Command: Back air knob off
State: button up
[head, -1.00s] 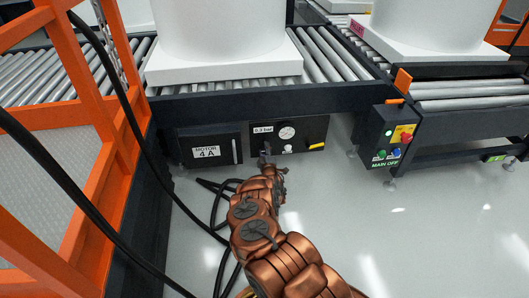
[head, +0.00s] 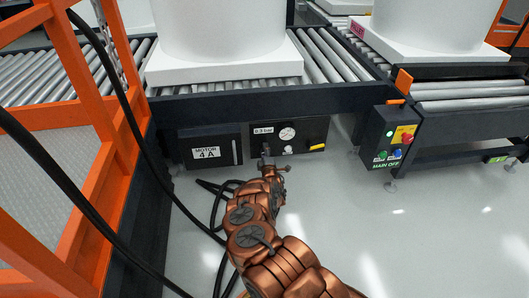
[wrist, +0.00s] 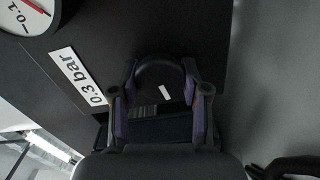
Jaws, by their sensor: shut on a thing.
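The air knob (wrist: 158,80) is round and black with a white mark on its face. In the wrist view it sits between the two fingers of my gripper (wrist: 160,70), which is shut on it. A "0.3 bar" label (wrist: 78,76) is beside the knob, and part of a white gauge (wrist: 28,14) shows at the upper left. In the head view my gripper (head: 266,154) is at the dark air panel (head: 318,130), left of and below the gauge (head: 287,134). The knob is mostly hidden there.
A "MOTOR 4 A" box (head: 207,153) is left of the air panel, and a yellow handle (head: 317,147) is to the right. A control box (head: 388,135) stands farther right. An orange frame (head: 60,200) and black cables are at the left. The floor at right is clear.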

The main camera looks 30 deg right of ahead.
jog(key=o, duration=1.2)
jog(key=shift+c, duration=0.2)
jog(key=shift+s, duration=0.1)
jog(key=v, duration=1.1)
jog(key=shift+s+a, duration=0.2)
jog(key=shift+s, duration=0.15)
